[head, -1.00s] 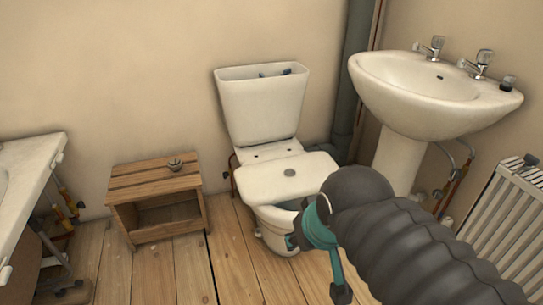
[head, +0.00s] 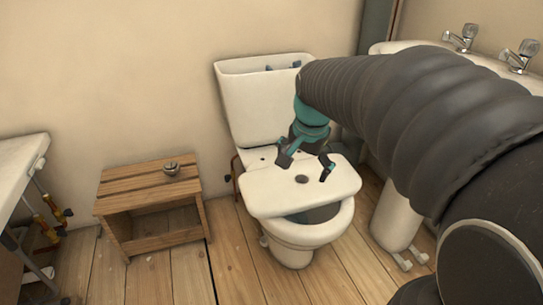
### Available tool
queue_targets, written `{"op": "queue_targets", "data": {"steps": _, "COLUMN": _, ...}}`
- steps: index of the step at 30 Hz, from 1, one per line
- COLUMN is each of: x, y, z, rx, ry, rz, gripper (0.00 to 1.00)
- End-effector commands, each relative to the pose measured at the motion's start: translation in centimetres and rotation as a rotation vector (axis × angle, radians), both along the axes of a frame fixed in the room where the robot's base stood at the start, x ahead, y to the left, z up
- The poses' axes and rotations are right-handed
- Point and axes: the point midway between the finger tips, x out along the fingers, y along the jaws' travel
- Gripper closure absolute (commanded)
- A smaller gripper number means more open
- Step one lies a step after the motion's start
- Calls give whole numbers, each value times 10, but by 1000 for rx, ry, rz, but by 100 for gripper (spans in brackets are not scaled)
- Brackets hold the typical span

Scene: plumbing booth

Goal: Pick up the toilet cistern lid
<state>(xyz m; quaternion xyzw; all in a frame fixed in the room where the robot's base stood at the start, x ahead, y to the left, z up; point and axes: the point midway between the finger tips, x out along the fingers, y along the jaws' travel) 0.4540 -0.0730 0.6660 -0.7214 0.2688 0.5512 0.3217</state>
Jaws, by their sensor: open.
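The toilet cistern lid (head: 272,198) is a pale slab with a dark round button in its middle. It lies across the toilet bowl (head: 292,232), part of whose opening shows at its front edge. The cistern (head: 262,105) behind it is uncovered, with dark fittings at its top. My gripper (head: 305,168) is open and empty, its two dark fingers spread left and right over the back part of the lid, near the button. I cannot tell whether the fingertips touch the lid.
A wooden box stool (head: 150,190) with a small metal part (head: 171,169) on top stands left of the toilet. A washbasin with taps (head: 462,38) is at the right, largely hidden by my arm. A white bath or counter edge (head: 22,165) is at far left. Floorboards between are clear.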

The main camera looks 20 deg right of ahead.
Motion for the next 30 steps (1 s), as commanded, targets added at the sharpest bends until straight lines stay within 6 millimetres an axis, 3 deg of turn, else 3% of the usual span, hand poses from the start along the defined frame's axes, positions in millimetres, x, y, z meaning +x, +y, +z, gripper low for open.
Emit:
{"op": "queue_targets", "data": {"steps": 1, "x": 16, "y": -12, "z": -16, "rx": 20, "ry": 24, "rz": -74, "gripper": 0}}
{"op": "queue_targets", "data": {"steps": 6, "x": 60, "y": -47, "z": -52, "rx": 78, "ry": 85, "rz": -324, "gripper": 0}}
{"op": "queue_targets", "data": {"steps": 12, "x": 95, "y": -81, "z": -90, "rx": 123, "ry": 137, "rz": -550, "gripper": 0}}
{"op": "queue_targets", "data": {"steps": 20, "x": 110, "y": -98, "z": -114, "rx": 142, "ry": 162, "rz": -659, "gripper": 0}}
{"op": "queue_targets", "data": {"steps": 30, "x": 114, "y": -97, "z": -172, "rx": 142, "ry": 163, "rz": -660, "gripper": 0}}
